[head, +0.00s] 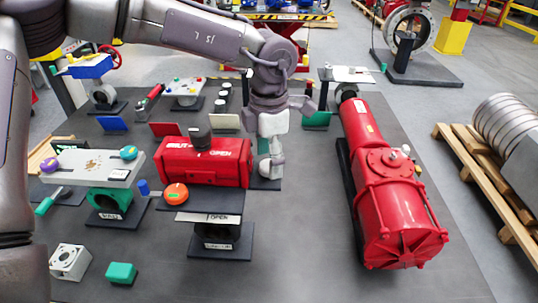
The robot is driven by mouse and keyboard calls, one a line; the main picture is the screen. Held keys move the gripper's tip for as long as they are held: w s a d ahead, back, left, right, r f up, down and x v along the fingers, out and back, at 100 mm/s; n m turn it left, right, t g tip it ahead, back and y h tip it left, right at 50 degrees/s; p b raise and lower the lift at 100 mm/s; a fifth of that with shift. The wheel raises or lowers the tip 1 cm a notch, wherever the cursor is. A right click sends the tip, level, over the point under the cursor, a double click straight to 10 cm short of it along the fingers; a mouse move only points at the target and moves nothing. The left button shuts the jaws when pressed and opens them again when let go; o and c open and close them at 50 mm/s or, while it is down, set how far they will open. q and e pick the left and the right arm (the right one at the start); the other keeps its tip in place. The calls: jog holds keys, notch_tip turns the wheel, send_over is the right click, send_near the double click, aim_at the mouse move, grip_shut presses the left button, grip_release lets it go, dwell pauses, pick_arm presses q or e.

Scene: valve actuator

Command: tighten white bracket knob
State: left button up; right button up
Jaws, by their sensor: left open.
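A white bracket plate (92,166) stands at the left of the dark table on a green flanged base (108,202). A purple knob (49,165) sits at its left end, and a blue knob (129,152) at its right end. My left gripper (271,165) points down just right of the red actuator body (203,162), well to the right of the bracket. It is open, and I see nothing held in it. It hides part of the actuator's right end. My right gripper does not show.
An orange knob (176,193) sits in front of the red actuator. A white block (69,262) and green block (121,272) lie at the front left. The table's front middle is clear.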

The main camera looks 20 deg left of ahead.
pick_arm(q)
jog(key=shift+f, duration=0.5)
jog(key=shift+c, duration=0.2)
jog(key=c, duration=1.1)
jog(key=shift+m, duration=0.3)
jog(key=m+b, duration=0.2)
jog(key=m, duration=0.3)
jog(key=shift+f, duration=0.1)
jog(key=shift+m+b, duration=1)
jog(key=shift+m, duration=1.4)
jog(key=shift+r, duration=0.2)
